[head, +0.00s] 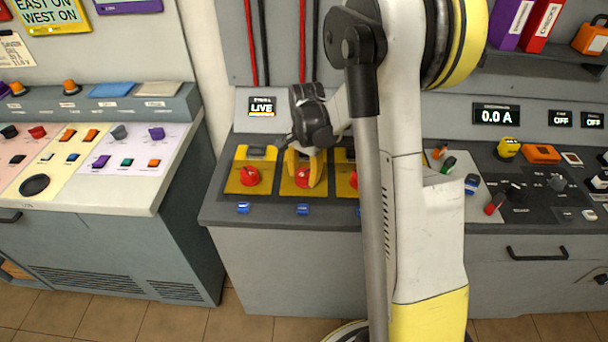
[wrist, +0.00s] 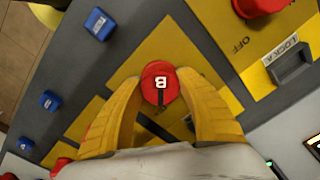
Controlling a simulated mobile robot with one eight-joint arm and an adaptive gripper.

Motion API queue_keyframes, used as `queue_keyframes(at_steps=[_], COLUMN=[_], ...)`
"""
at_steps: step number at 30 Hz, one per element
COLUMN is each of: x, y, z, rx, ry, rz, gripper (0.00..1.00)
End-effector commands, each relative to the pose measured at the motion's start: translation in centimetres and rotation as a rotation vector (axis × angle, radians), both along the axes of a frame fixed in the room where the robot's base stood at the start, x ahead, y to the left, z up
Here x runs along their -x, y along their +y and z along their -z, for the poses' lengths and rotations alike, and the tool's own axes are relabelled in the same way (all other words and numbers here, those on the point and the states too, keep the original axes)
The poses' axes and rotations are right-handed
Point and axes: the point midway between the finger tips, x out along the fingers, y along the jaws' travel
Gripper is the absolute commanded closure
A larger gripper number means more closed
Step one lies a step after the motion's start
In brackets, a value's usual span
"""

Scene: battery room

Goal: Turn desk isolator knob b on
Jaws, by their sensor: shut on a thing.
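Knob b (wrist: 160,76) is a round red knob marked B, on a yellow plate in the wrist view. A dark pointer mark runs from its middle toward the bottom of that view. In the head view it is the middle red knob (head: 301,178) of the row. My gripper (wrist: 160,90) has its two yellow fingers on either side of the knob, shut on it. In the head view my gripper (head: 312,170) comes down over the middle plate, and a finger partly covers the knob. The plate's on and off lettering beside knob b is not readable.
A like red knob (head: 249,175) stands left of it, and another (head: 354,180) is partly behind my arm at right. Blue blocks (head: 243,207) line the desk's front. A display (head: 262,106) above reads LIVE. An OFF label and a LOCK A tag (wrist: 282,50) show in the wrist view.

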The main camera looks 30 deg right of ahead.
Motion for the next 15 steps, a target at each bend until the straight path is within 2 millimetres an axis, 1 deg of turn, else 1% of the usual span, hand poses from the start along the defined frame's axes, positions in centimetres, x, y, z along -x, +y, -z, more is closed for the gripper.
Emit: queue_keyframes(at_steps=[8, 15], x=[0.05, 0.07], y=[0.00, -0.03], z=[0.03, 0.04], rx=[0.000, 0.000], ry=[0.001, 0.001], rz=[-0.053, -0.207], gripper=[0.87, 0.87])
